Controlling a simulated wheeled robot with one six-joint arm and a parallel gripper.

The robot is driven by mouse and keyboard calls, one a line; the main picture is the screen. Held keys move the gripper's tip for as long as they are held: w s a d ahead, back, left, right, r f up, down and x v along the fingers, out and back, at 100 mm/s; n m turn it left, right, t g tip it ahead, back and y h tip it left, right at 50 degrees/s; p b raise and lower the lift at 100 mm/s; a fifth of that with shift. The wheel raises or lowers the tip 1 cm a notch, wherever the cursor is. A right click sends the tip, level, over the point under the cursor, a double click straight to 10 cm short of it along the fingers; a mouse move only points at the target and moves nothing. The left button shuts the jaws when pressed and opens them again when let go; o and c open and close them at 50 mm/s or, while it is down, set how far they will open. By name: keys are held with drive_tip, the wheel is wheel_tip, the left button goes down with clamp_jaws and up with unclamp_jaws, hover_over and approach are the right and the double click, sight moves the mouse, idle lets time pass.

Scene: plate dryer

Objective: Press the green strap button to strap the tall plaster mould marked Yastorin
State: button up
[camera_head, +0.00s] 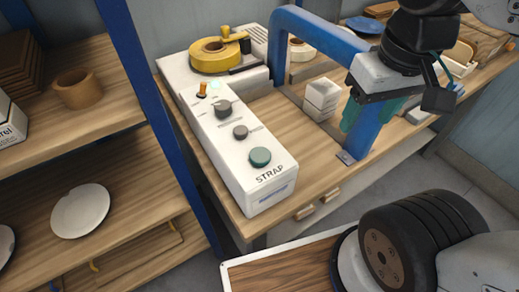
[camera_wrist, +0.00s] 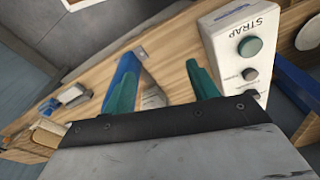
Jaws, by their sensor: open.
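The green strap button (camera_head: 260,157) is a round dark-green cap on the sloped white control box (camera_head: 222,140), beside the printed word STRAP. In the wrist view the button (camera_wrist: 250,47) is at the upper right, beyond my right finger. A white stacked block (camera_head: 321,98), perhaps the plaster mould, stands under the blue arch (camera_head: 325,38); I can read no name on it. My gripper (camera_wrist: 163,85) is open with green fingers, and nothing shows held between them. In the head view my gripper (camera_head: 368,112) is right of the button, apart from it, near the blue arch's front leg.
The control box also has an orange switch (camera_head: 202,90) and dark knobs (camera_head: 223,109). A yellow strap roll (camera_head: 213,55) sits behind it. A wooden shelf with a blue post (camera_head: 150,90) stands left, holding a white plate (camera_head: 81,211). The air above the button looks clear.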

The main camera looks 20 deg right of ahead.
clamp_jaws()
idle(1.7)
